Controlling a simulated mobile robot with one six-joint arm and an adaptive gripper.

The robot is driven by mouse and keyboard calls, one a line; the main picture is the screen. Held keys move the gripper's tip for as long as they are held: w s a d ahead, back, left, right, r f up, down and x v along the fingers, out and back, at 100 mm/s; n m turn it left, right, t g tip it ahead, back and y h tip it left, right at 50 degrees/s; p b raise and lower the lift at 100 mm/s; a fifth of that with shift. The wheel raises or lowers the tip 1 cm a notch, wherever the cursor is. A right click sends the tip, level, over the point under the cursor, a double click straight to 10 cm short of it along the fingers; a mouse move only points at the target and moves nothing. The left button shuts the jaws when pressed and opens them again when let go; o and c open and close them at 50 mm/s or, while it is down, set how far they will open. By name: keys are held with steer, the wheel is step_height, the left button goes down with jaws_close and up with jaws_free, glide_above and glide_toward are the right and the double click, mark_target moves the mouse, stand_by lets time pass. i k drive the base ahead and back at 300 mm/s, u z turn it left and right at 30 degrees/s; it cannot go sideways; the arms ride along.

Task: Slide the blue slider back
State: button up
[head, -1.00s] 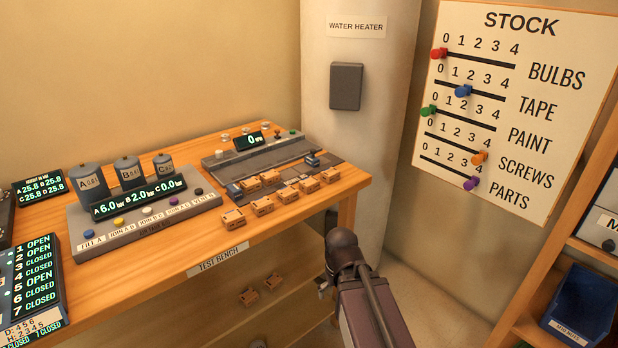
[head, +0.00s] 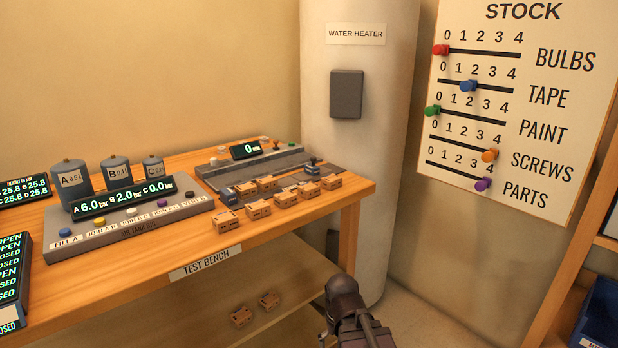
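The blue slider (head: 468,86) is a small round knob on the black track of the TAPE row, the second row of the white STOCK board (head: 449,115) on the wall at the right. Part of my dark arm shows at the bottom centre, well below and left of the board. The fingers of my gripper cannot be seen.
Other rows hold a red (head: 440,50), a green (head: 432,111), an orange (head: 489,155) and a purple slider (head: 483,184). A round white water heater column (head: 350,190) stands left of the board. The wooden test bench (head: 300,222) carries panels and small boxes. A shelf with a blue bin (head: 601,318) is at lower right.

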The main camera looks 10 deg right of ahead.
mark_target(310, 168)
steer(key=u, duration=0.05)
steer(key=i, duration=1)
steer(key=z, duration=0.05)
